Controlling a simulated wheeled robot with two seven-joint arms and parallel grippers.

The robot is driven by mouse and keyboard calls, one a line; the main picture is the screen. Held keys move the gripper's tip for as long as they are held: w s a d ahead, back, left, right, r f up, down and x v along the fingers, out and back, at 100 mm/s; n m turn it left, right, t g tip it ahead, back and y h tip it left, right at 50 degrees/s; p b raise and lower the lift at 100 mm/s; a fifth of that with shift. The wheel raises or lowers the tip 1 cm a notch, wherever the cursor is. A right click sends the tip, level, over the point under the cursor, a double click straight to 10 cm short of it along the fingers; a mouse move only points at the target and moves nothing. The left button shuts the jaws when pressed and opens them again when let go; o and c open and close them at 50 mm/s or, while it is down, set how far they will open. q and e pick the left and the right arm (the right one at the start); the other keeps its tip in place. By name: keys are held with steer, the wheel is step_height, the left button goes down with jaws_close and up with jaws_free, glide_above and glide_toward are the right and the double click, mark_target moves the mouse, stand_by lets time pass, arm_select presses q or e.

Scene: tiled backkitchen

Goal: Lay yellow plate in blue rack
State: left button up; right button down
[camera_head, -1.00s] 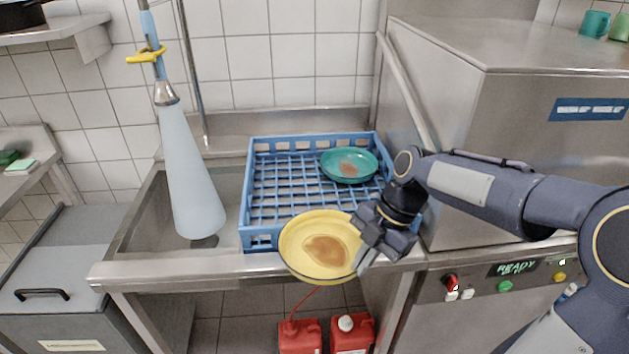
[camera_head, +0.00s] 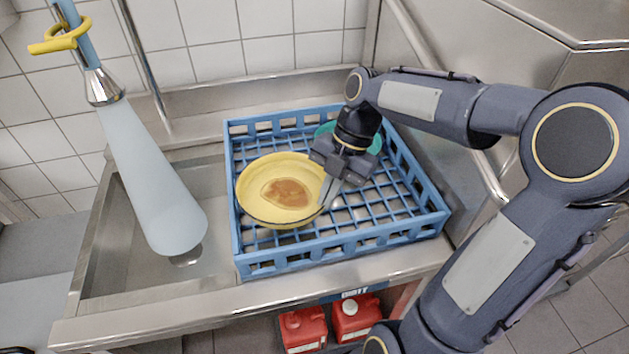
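The yellow plate (camera_head: 257,172), with a brown stain in its middle, is at the left part of the blue rack (camera_head: 305,257). It lies within the rack's outline; I cannot tell whether it touches the rack floor. My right gripper (camera_head: 328,195) is at the plate's right rim, its fingers pinching that rim. A teal plate (camera_head: 376,144) is at the back of the rack, mostly hidden behind my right gripper and wrist. My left gripper is not in view.
The rack sits on a steel counter (camera_head: 230,300) beside a sink basin (camera_head: 130,270) at left. A hanging spray hose with a pale blue cone (camera_head: 155,185) is left of the rack. A steel machine (camera_head: 560,25) stands at right. Red canisters (camera_head: 302,330) are below.

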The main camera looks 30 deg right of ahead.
step_height(320, 180, down, 9)
steer(key=shift+f, duration=0.1)
stand_by(0.3)
steer(key=c, duration=1.7)
jaws_free()
